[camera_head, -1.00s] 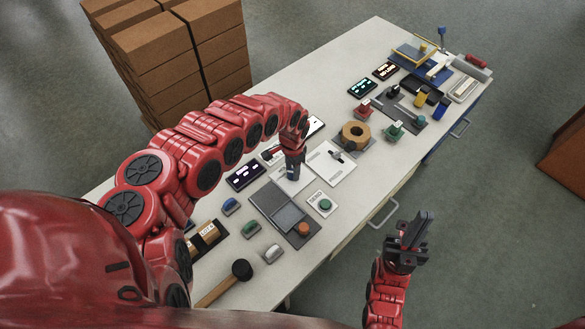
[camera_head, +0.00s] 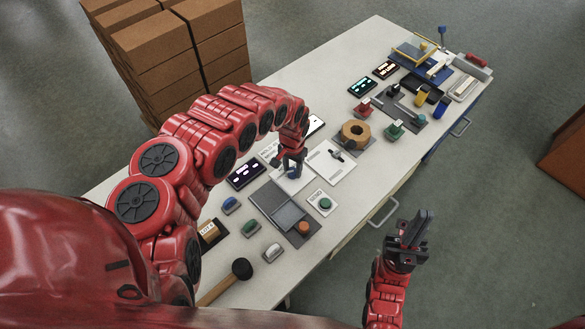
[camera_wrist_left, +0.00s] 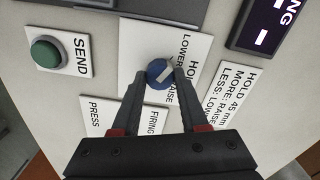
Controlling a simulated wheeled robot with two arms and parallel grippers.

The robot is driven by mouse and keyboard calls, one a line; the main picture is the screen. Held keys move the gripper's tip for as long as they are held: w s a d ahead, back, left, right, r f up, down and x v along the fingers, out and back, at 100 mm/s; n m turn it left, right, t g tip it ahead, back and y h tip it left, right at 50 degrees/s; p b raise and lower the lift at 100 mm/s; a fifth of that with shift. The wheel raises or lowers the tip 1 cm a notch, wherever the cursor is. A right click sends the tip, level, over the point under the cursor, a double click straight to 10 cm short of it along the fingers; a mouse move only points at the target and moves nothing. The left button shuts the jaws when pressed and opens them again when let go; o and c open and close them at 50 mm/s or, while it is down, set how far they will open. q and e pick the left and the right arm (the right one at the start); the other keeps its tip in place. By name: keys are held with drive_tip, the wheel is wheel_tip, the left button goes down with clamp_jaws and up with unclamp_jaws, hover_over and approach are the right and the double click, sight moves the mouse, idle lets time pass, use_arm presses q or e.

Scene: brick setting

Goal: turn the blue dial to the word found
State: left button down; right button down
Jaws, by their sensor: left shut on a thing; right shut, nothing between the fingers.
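The blue dial (camera_wrist_left: 158,76) sits on a white plate (camera_wrist_left: 133,50) with printed words, partly hidden, such as "LOWER" and "RAISE". A pale pointer line crosses the dial at a slant. My left gripper (camera_wrist_left: 160,80) is shut on the dial, one finger on each side, in the left wrist view. In the head view my left gripper (camera_head: 292,166) is down at the plate and mostly hides the dial. My right gripper (camera_head: 413,232) is shut and empty, off the table's front edge.
A green SEND button (camera_wrist_left: 46,53) stands beside the dial plate. A dark display (camera_head: 246,173), a tan ring-shaped block (camera_head: 355,134), a red-handled piece (camera_head: 363,109) and a black-headed mallet (camera_head: 241,269) are on the table (camera_head: 317,73). Stacked brown boxes (camera_head: 180,60) stand behind.

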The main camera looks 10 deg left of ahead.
use_arm(q)
drive_tip(key=shift+c, duration=2.2)
unclamp_jaws()
wheel_tip(320, 180, up, 9)
wheel_tip(320, 180, up, 8)
drive_tip(key=p, duration=0.7)
hover_over(292, 171)
drive_tip(key=shift+d+r, duration=0.15)
